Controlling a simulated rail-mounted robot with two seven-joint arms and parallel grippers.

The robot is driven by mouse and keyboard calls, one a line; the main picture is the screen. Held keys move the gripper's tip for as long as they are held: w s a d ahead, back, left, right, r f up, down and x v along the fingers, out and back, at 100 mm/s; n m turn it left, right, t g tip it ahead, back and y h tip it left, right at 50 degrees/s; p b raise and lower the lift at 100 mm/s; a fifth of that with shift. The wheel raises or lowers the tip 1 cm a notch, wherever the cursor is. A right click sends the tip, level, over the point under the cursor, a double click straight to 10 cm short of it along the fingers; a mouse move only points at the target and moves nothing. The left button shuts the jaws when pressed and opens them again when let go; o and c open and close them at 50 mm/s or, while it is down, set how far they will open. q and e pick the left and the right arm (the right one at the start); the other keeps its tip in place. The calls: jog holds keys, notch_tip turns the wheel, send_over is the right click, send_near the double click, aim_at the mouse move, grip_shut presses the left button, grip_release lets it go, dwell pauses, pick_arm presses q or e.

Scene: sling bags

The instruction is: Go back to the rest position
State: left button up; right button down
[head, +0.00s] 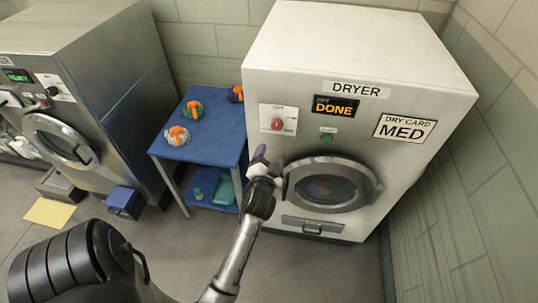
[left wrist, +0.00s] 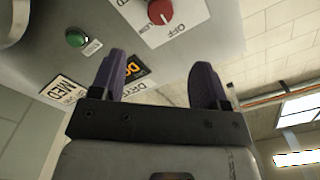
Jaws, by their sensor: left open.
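My left gripper (head: 267,162) is in front of the white dryer (head: 360,50), at the left of its round door (head: 325,184). In the left wrist view its two purple fingers (left wrist: 165,85) are spread apart with nothing between them. The dryer door looks closed, and something blue and orange shows dimly behind its glass. The dryer display (head: 335,107) reads DONE. The red knob (head: 278,124) and green button (head: 327,137) also show in the left wrist view, the knob (left wrist: 160,12) above the fingers. My right gripper is not in view.
A blue table (head: 205,145) left of the dryer holds several orange-banded bundles (head: 177,135). Its lower shelf has a green item (head: 225,190). A grey machine (head: 100,95) stands further left, with a blue box (head: 125,202) and yellow floor mark (head: 50,213). A wall closes the right side. Floor in front is clear.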

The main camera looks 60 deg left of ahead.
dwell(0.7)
pick_arm(q)
notch_tip(320, 180, down, 4)
jog(key=s+n+g+h, duration=0.2)
jog(key=n+g, duration=0.1)
jog(key=s+d+f+m+g+h, duration=0.15)
jog(key=d+h, duration=0.35)
jog(key=d, duration=0.5)
jog(key=s+d+m+h, duration=0.1)
jog(key=s+d+h, duration=0.3)
jog(key=d, duration=0.5)
jog(key=s+d+f+m+g+h, duration=0.1)
jog(key=s+d+f+m+g, duration=0.2)
jog(key=s, duration=0.4)
jog(key=s+d+f+g+h, duration=0.1)
jog(key=s+d+f+h, duration=0.1)
jog(key=s+f, duration=0.45)
notch_tip(320, 180, up, 21)
jog(key=p, duration=1.9)
jog(key=shift+s+r+p, duration=0.15)
jog(key=shift+s+p, duration=0.25)
